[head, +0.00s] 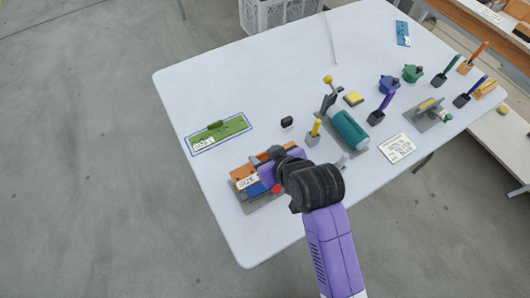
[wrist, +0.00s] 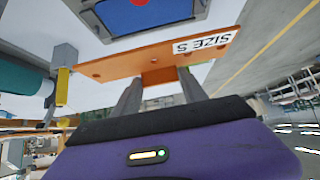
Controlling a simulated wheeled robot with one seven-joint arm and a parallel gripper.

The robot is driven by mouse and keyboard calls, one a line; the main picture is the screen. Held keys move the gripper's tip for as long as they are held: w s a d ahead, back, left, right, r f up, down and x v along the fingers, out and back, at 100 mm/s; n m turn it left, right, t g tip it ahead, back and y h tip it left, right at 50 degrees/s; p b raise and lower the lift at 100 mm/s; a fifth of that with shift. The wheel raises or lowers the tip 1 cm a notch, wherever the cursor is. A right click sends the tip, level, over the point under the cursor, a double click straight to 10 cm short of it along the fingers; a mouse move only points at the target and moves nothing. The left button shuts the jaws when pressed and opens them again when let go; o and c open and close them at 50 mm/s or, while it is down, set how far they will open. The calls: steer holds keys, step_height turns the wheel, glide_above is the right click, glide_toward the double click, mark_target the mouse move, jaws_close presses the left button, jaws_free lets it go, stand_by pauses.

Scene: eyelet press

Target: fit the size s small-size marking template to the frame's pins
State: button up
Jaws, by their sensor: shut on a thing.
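The orange size S template (wrist: 125,62) is a flat plate with a white "SIZE S" label and small holes along it. My gripper (wrist: 160,78) is shut on its raised tab. In the head view the orange template (head: 241,172) is partly hidden under my gripper (head: 274,162), at the table's near left. The grey frame (head: 262,206) is beside and below it, with a blue piece (head: 256,189) and a red spot on it. The frame (wrist: 108,38) also shows in the wrist view, close to the plate. I cannot see the pins or tell whether the plate touches them.
A green template (head: 222,131) with a size label lies in a blue outline at the left. A small black object (head: 287,122) and a yellow-handled tool (head: 314,131) stand nearby. A teal press (head: 348,128) is to the right. The table's far left is clear.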

steer(key=shift+f+b, duration=1.85)
steer(key=shift+f, duration=1.05)
steer(key=shift+p, duration=0.65)
steer(key=shift+f, duration=0.4)
steer(key=shift+p, duration=0.45)
stand_by(1.6)
steer(key=shift+f+b, duration=0.65)
steer(key=shift+f, duration=0.35)
stand_by(0.3)
steer(key=o, duration=1.5)
steer(key=shift+c, duration=0.2)
